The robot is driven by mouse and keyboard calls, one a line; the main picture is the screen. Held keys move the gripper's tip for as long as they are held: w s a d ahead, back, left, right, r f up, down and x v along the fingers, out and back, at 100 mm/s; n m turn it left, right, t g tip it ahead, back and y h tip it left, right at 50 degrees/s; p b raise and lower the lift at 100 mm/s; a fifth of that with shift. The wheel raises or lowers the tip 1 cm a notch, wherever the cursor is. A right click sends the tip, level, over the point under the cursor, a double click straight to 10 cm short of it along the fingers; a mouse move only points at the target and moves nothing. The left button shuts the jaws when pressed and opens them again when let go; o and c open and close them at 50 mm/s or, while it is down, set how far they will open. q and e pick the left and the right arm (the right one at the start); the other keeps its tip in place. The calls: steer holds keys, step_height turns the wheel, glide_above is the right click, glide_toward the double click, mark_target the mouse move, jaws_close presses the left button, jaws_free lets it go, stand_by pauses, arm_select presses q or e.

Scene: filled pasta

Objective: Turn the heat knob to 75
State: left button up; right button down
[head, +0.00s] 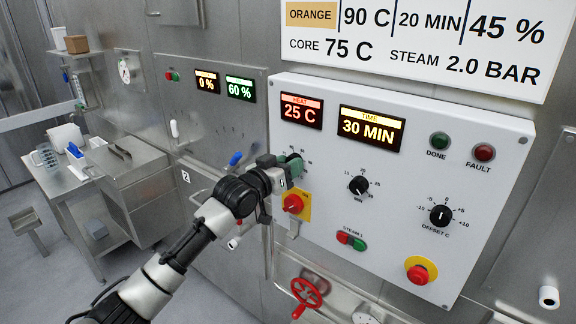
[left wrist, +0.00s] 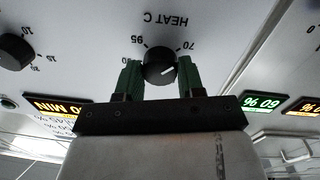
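The heat knob (left wrist: 160,65) is round and black with a white pointer line. It sits on the white control panel (head: 400,255); the left wrist view shows it upside down, with "HEAT C", 70 and 95 printed around it. The pointer is toward the 70 side. My left gripper (head: 290,168) has green fingers, one on each side of the knob, with no clear gap in the left wrist view (left wrist: 160,78). In the head view it hides most of the knob. The heat display (head: 301,111) reads 25 C. My right gripper is not in view.
A red switch on a yellow plate (head: 294,204) is just below my left gripper. The time knob (head: 358,185), offset knob (head: 441,215) and emergency button (head: 419,272) are farther right. A red valve wheel (head: 307,291) is below. A blue-handled lever (head: 235,159) is left.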

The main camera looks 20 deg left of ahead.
arm_select(q)
steer(key=shift+c, duration=0.5)
steer(key=shift+m, duration=0.4)
steer(key=shift+r+m+p, duration=0.1)
steer(key=shift+m+p, duration=1.35)
steer(key=shift+m, duration=3.25)
steer(key=o, duration=0.9)
